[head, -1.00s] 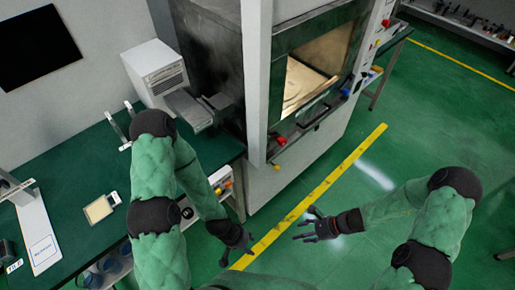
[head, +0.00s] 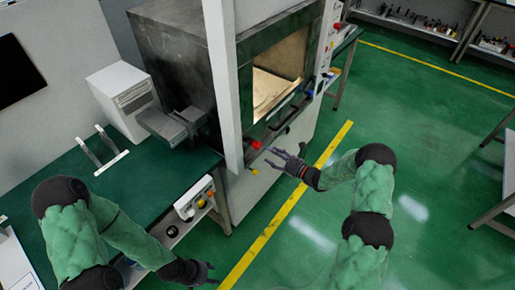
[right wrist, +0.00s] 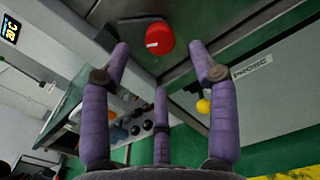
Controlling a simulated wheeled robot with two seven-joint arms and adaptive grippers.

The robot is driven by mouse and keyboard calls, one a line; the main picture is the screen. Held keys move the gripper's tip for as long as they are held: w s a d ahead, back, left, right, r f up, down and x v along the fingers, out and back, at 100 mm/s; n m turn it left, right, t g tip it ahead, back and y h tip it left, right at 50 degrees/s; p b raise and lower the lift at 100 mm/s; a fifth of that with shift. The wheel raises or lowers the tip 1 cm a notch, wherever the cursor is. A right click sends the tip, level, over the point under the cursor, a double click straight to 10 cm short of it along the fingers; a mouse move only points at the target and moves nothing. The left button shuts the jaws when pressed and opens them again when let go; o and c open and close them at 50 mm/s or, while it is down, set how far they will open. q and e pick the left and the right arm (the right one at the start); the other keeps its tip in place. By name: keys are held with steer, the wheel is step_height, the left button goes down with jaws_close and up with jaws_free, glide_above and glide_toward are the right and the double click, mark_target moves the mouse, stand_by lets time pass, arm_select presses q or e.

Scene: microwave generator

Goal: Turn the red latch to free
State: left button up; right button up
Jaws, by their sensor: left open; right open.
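The red latch (head: 256,144), a round red knob, sits at the lower left corner of the chamber front in the head view. In the right wrist view the red latch (right wrist: 159,38) has a pale mark and lies beyond and between the fingertips, apart from them. My right gripper (head: 279,160) is open and empty, just right of and below the latch in the head view. Its three purple fingers (right wrist: 160,75) are spread in the wrist view. My left gripper (head: 210,272) is open and empty, low over the floor beside the bench.
A yellow knob (head: 254,171) hangs just below the latch. The chamber window (head: 275,88) is lit inside. A green bench (head: 100,195) with a grey device (head: 125,95) stands at the left. The green floor (head: 430,150) at the right is clear.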

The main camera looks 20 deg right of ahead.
mark_target(260, 146)
steer(key=b+x, duration=0.1)
steer(key=x, duration=0.6)
steer(key=c, duration=1.1)
